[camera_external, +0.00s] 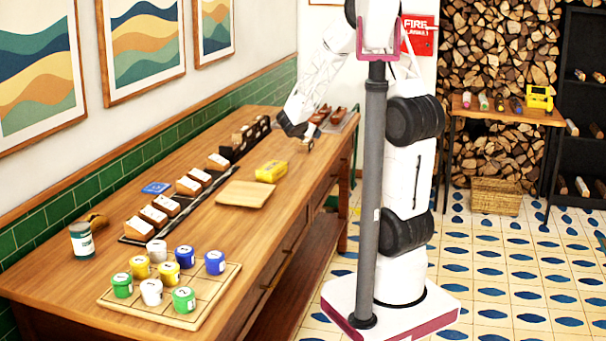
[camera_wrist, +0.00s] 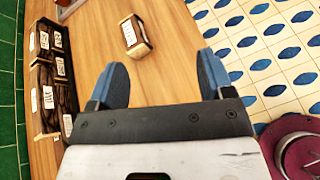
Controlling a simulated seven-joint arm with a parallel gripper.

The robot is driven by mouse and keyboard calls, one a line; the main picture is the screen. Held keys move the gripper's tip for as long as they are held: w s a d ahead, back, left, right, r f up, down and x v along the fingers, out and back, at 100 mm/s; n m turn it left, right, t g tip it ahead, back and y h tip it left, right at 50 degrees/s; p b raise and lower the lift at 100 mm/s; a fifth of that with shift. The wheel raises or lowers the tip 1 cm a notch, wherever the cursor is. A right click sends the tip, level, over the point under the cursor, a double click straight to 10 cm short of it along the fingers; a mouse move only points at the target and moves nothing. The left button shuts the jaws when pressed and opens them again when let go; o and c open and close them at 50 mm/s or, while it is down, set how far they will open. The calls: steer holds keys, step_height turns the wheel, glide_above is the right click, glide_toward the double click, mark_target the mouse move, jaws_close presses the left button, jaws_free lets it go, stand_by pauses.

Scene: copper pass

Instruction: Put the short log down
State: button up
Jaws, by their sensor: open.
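A short log (camera_wrist: 135,36) with a white label lies on the wooden table in the wrist view. It is beyond my fingertips and left of the middle of the gap, apart from both fingers. My gripper (camera_wrist: 160,72) is open, its two blue-grey fingers wide apart with nothing between them. In the external view my gripper (camera_external: 297,130) is over the far part of the table, and the short log (camera_external: 308,142) shows small and partly hidden beside it.
A dark rack (camera_wrist: 46,95) of labelled wood pieces stands left of my gripper; it also shows in the external view (camera_external: 240,148). A yellow packet (camera_external: 271,171), a wooden board (camera_external: 246,195) and a tray of coloured jars (camera_external: 205,305) are nearer. The table's edge is at right.

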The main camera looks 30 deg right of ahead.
steer(key=s+r+m+g+y, duration=0.1)
steer(key=s+r+m+g, duration=0.2)
steer(key=s, duration=0.4)
steer(key=s+d+r+m+y, duration=0.1)
steer(key=s+r+m, duration=0.2)
steer(key=s+m, duration=0.35)
steer(key=s+r+m+g+y, duration=0.1)
steer(key=s+r+m+g, duration=0.15)
steer(key=s, duration=0.55)
steer(key=s+a+r+m+y, duration=0.1)
steer(key=s+a+m+y, duration=0.2)
steer(key=s, duration=0.6)
steer(key=s+a+r+m+y, duration=0.2)
steer(key=s+a+m+y, duration=0.2)
steer(key=s+m, duration=0.3)
steer(key=s+a, duration=0.1)
steer(key=s, duration=0.1)
steer(key=shift+s+m+t, duration=0.3)
steer(key=shift+t, duration=0.05)
